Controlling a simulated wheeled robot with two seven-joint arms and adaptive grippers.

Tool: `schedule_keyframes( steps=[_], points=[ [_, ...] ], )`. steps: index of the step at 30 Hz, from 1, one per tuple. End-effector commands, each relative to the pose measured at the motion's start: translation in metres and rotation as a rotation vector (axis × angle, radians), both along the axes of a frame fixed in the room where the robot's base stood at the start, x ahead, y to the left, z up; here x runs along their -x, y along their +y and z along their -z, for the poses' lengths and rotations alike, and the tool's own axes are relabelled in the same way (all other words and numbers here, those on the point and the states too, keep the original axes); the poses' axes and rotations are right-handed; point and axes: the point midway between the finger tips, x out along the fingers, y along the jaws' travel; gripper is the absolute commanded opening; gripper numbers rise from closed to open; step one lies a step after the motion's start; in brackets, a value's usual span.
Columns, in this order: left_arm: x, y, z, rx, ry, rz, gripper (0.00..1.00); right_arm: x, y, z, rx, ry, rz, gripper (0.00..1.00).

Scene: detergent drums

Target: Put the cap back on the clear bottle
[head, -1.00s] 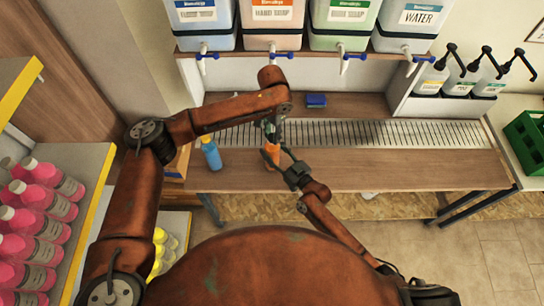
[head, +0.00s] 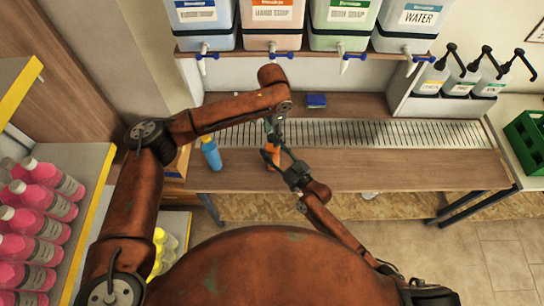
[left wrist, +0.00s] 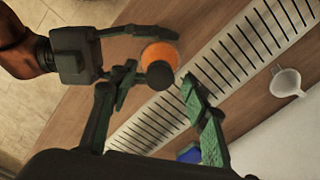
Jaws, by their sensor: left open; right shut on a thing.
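The bottle (head: 271,155) with orange contents stands on the wooden bench; from above in the left wrist view it is an orange disc (left wrist: 160,53). A dark round cap (left wrist: 160,76) shows over its edge in that view, at the bottle's top; whether it is seated or threaded on I cannot tell. My right gripper (head: 284,160) is shut on the bottle's side and comes in from the left in the wrist view (left wrist: 142,50). My left gripper (head: 274,134) is above the bottle, its fingers (left wrist: 159,78) open on either side of the cap.
A blue bottle (head: 211,154) stands left of the orange one. A slotted drain strip (head: 390,134) runs behind, with a blue block (head: 316,100) beyond it. A white funnel (left wrist: 286,82) lies past the strip. The bench's right side (head: 420,172) is clear.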

Motion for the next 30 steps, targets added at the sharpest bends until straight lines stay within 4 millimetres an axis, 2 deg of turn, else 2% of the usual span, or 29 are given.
schedule_keyframes(
  steps=[12, 16, 22, 30],
  points=[
    [-0.001, 0.0, -0.08, 0.0, -0.004, 0.001, 0.44, 0.0, 0.0, 0.0, 0.001, 0.001, 0.0, 0.0],
    [-0.001, 0.0, -0.1, 0.0, -0.001, 0.0, 0.44, 0.0, 0.0, 0.0, 0.001, 0.001, 0.0, 0.0],
    [-0.001, 0.0, -0.114, 0.0, -0.001, 0.0, 0.44, 0.0, 0.0, 0.0, 0.0, 0.0, 0.0, 0.0],
    [-0.001, 0.0, -0.115, 0.0, 0.0, 0.0, 0.44, 0.0, 0.0, 0.0, 0.0, 0.0, 0.0, 0.0]
  ],
)
